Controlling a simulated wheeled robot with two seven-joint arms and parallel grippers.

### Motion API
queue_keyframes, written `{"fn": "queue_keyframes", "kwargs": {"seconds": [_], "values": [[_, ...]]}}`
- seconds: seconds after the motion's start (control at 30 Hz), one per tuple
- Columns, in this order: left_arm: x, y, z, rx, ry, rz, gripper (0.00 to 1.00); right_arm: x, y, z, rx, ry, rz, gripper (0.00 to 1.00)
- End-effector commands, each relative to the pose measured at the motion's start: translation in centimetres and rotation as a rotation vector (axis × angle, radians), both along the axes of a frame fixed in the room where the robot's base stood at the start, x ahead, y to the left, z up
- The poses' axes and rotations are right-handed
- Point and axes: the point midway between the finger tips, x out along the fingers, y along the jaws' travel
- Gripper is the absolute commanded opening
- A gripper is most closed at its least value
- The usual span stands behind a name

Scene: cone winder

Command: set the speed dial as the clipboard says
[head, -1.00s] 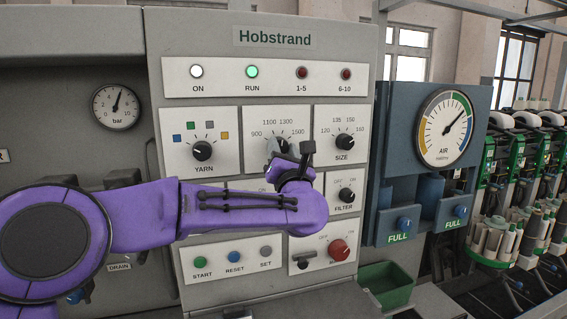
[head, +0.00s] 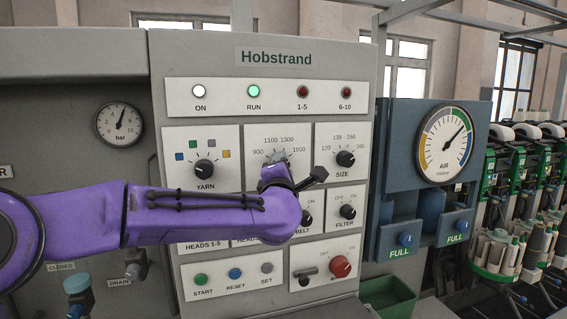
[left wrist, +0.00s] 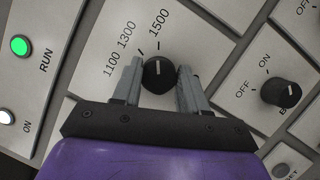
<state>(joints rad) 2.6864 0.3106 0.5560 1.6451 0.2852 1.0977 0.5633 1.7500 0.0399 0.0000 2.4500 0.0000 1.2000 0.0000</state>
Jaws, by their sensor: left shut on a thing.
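The speed dial (left wrist: 158,73) is a round black knob with a scale of 900, 1100, 1300 and 1500 on a white plate. My left gripper (left wrist: 160,82) has one grey finger on each side of the knob and is shut on it. In the left wrist view, the knob's pale mark seems to point towards the 1500 side, though it is small. In the head view, my left gripper (head: 277,160) covers the knob; part of the scale shows above. The clipboard and my right gripper are not in view.
Near the speed dial are the yarn dial (head: 205,170), the size dial (head: 345,158), the filter dial (head: 347,212) and the belt dial (left wrist: 281,92). A red knob (head: 341,266) sits below. The run lamp (head: 253,91) is lit green. My left arm covers part of the lower panel.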

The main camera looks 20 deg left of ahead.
Motion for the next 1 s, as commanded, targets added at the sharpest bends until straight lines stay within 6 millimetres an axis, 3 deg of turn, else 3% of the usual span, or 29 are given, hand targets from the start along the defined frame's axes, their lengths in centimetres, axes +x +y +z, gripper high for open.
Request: {"fn": "queue_keyframes", "kwargs": {"seconds": [0.73,0.77,0.83,1.0], "values": [[0.01,0.23,0.06,0.076,0.050,0.005,0.12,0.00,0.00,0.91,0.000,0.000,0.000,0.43],[0.01,0.23,0.08,0.075,0.050,0.004,0.46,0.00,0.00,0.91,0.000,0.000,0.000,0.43],[0.01,0.21,0.08,0.075,0.050,0.004,0.68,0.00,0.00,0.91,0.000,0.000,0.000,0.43],[0.01,0.09,0.07,0.075,0.049,0.002,0.68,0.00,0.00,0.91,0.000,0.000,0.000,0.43]]}}
